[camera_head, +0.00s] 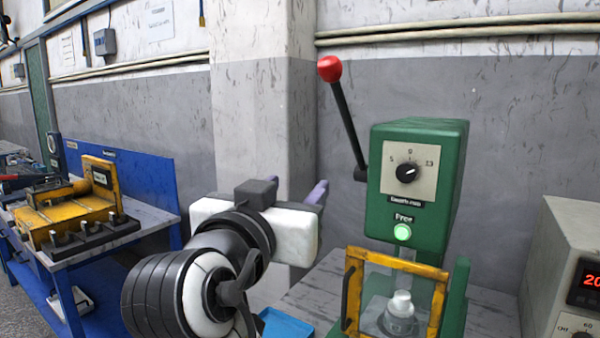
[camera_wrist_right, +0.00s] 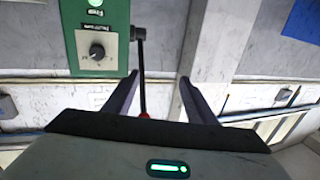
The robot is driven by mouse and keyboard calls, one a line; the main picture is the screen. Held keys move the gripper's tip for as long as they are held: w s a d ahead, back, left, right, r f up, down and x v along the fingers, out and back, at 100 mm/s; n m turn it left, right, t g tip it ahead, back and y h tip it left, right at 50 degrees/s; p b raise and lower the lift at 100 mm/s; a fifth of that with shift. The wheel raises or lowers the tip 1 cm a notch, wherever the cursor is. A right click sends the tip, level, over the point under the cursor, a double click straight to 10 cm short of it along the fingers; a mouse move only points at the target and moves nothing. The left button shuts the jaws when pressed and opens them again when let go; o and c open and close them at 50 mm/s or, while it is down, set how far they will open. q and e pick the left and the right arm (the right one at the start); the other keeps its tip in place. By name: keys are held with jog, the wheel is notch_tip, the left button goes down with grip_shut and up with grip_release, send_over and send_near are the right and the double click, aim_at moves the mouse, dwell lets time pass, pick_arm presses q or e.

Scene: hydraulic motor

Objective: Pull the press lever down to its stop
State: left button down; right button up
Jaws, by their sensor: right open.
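The press (camera_head: 418,185) is a green box-shaped machine in the head view. Its black lever (camera_head: 347,125) rises from a pivot on the left side of the head and leans up and left, ending in a red knob (camera_head: 329,68). My right gripper (camera_head: 298,188) is open and empty, left of the press and well below the knob. In the right wrist view the lever (camera_wrist_right: 141,75) appears between the two fingers (camera_wrist_right: 160,76), closer to the left one, with the red knob partly hidden by the gripper body. No contact is visible. My left gripper is out of view.
A yellow-framed guard (camera_head: 395,258) stands at the press front, with a pale part (camera_head: 401,303) behind it. A blue tray (camera_head: 284,324) lies on the bench. A grey box with a red display (camera_head: 565,265) stands right. A blue workbench (camera_head: 150,195) is at left.

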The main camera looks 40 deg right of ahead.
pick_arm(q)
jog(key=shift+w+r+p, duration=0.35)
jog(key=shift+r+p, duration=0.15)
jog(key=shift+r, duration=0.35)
pick_arm(e)
jog(key=x, duration=0.6)
jog(key=shift+w, duration=0.25)
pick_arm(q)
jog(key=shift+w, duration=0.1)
pick_arm(e)
jog(key=shift+d, duration=0.15)
jog(key=shift+c, duration=0.4)
grip_shut()
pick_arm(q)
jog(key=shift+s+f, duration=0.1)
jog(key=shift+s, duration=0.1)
pick_arm(e)
jog(key=shift+o, duration=0.4)
grip_release()
